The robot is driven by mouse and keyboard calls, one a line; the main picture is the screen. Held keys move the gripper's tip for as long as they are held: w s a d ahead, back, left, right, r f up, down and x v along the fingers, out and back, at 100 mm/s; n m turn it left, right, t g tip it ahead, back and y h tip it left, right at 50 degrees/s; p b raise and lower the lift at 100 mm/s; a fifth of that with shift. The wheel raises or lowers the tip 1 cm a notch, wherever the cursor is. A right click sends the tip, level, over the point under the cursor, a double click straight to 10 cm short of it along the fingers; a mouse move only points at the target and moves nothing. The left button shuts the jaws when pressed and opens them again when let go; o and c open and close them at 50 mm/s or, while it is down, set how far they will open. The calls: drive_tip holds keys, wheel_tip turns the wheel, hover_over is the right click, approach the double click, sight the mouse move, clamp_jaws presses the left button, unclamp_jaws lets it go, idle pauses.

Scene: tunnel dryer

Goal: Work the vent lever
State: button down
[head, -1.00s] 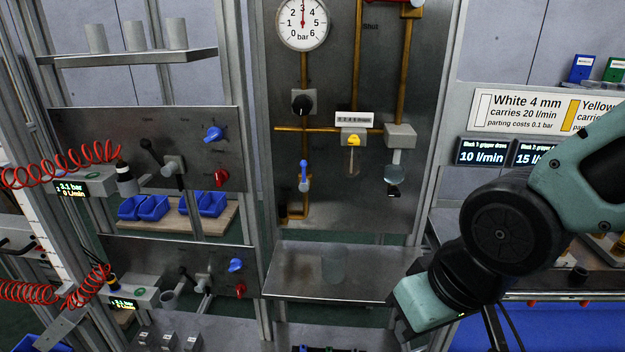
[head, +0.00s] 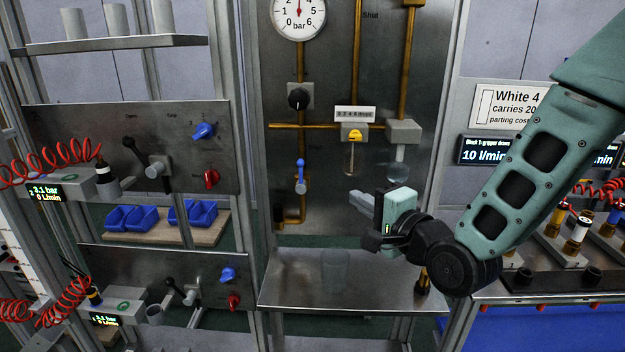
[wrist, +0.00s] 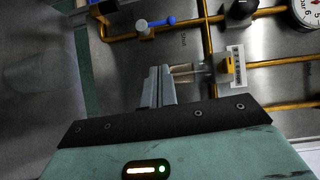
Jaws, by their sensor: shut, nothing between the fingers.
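A small lever with a blue handle (head: 301,172) sits on the vertical brass pipe in the lower left of the middle steel panel. Its handle stands upright along the pipe in the head view. It also shows in the wrist view, with its blue handle (wrist: 160,21) near the top and a pale valve body at its left end. No vent label is readable on it. My gripper (head: 359,199) is in front of the panel, right of and slightly below the lever, apart from it. Its fingers (wrist: 160,86) are shut and empty in the wrist view.
A yellow-topped drip glass (head: 353,136) and a glass bowl (head: 397,165) hang just above my gripper. A steel shelf (head: 345,286) juts out below. A black knob (head: 298,97) and a pressure gauge (head: 298,14) are above the lever. Free space lies between gripper and lever.

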sight(301, 175)
drive_tip(key=shift+w+d+r+m, duration=0.15)
drive_tip(key=shift+w+r+m, duration=0.05)
drive_tip(key=shift+m, duration=0.1)
drive_tip(key=shift+w, duration=0.1)
drive_tip(key=s+a+p+x, duration=0.1)
drive_tip(key=p+x, duration=0.4)
drive_tip(key=x, duration=0.7)
drive_tip(key=shift+a, duration=0.9)
